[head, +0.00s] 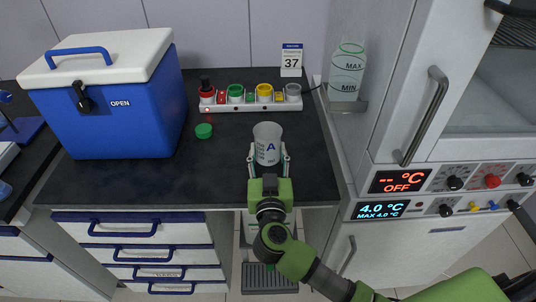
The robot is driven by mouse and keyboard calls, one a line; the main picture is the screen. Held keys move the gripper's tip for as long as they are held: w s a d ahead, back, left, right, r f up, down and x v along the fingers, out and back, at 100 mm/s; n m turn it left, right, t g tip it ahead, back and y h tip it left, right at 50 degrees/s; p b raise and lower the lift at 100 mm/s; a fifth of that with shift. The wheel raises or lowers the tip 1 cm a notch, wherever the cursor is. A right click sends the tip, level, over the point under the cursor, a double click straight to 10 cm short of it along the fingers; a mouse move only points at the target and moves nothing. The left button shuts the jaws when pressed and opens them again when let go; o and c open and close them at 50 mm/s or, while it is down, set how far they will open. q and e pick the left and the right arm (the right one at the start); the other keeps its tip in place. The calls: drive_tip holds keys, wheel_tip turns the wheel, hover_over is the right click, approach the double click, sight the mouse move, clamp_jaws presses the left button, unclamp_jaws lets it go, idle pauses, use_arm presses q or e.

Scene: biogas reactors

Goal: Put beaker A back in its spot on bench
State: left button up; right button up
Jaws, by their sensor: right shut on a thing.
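Beaker A (267,136), a pale cup with a blue letter A, is upright at the front of the dark bench top (230,178). My right gripper (268,157) comes from the front edge and is shut on it, one finger on each side. The fingers cover part of the beaker's lower sides. I cannot tell whether its base touches the bench. No marked spot for the beaker is clearly visible. My left gripper is not in view.
A white rack (222,107) with several coloured round holders stands behind the beaker. A green cap (204,131) lies left of it. A blue cooler box (125,118) fills the left. A bottle (347,75) and the oven cabinet (385,150) bound the right.

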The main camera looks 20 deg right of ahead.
drive_tip(key=o, duration=1.4)
drive_tip(key=shift+c, duration=0.2)
drive_tip(key=v, duration=1.1)
drive_tip(key=shift+s+a+r, duration=0.15)
drive_tip(key=shift+s, duration=0.35)
